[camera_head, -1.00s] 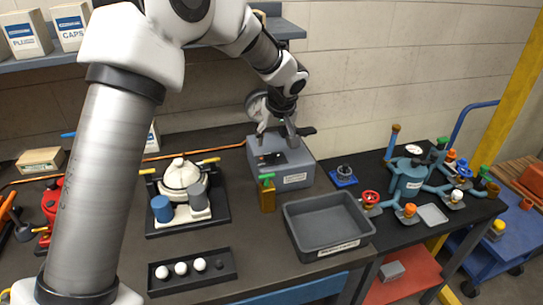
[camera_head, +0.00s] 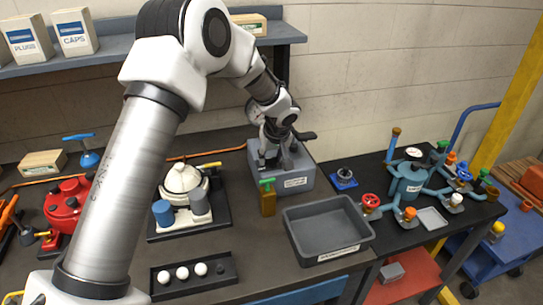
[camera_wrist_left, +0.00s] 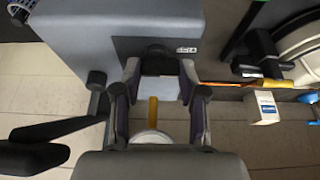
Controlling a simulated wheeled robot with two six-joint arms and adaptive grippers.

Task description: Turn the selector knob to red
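The grey control box (camera_head: 297,182) stands at the back of the dark bench, with a white label on its front. My left gripper (camera_head: 275,163) reaches down onto the top of this box and hides most of its top face. In the left wrist view the box top (camera_wrist_left: 100,30) fills the upper left, and a small black knob (camera_wrist_left: 157,62) sits between the fingertips of my left gripper (camera_wrist_left: 158,72). The fingers stand apart on either side of the knob, and I see no clear contact. The knob's pointer and any colour marks are hidden. My right gripper is not in view.
A round gauge (camera_head: 255,110) and a black lever (camera_head: 305,136) are close to the gripper. A white-domed unit (camera_head: 183,180) stands left.

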